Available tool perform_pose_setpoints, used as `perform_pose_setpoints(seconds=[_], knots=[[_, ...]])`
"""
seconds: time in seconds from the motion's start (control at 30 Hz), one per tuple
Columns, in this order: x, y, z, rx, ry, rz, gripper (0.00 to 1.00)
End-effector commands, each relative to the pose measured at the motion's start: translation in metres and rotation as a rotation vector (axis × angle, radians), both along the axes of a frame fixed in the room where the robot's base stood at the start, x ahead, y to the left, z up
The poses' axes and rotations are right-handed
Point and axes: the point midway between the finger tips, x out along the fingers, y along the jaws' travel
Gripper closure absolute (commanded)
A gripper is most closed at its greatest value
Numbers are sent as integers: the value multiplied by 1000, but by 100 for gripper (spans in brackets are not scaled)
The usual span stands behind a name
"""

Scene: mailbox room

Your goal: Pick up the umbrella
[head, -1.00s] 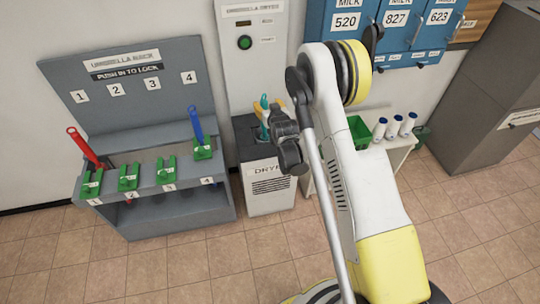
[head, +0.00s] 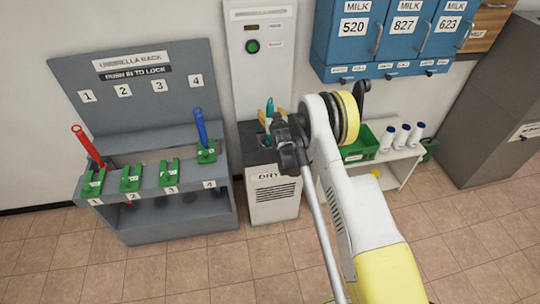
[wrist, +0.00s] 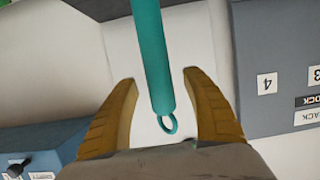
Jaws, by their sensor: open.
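A teal umbrella (wrist: 152,50) shows between my gripper's fingers in the wrist view, ending in a small ring. In the head view, its teal part (head: 269,107) shows above the dryer box, beside my gripper (head: 265,112). My gripper (wrist: 158,78) is open, with one yellow-brown finger on each side of the umbrella and a visible gap to both. The umbrella's other end is out of the wrist view. A red umbrella (head: 86,144) stands at slot 1 of the grey umbrella rack (head: 205,88), and a blue one (head: 200,125) at slot 4.
The white and grey dryer (head: 274,203) stands against the wall, right of the rack. Blue mailboxes (head: 385,50) hang to its upper right. Below them, a white shelf (head: 405,165) holds a green bin (head: 357,143) and white bottles. The tiled floor in front is clear.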

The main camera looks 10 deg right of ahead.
Motion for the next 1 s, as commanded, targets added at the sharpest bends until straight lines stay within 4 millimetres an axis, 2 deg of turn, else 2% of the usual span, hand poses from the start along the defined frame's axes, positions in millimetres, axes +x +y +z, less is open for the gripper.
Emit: perform_pose_setpoints(seconds=[0.27, 0.3, 0.47, 0.5, 0.83, 1.0], knots=[[6, 0, 0, 0, 0, 0, 43], [6, 0, 0, 0, 0, 0, 47], [5, 0, 0, 0, 0, 0, 96], [5, 0, 0, 0, 0, 0, 100], [5, 0, 3, 0, 0, 0, 100], [5, 0, 19, 0, -1, 0, 100]])
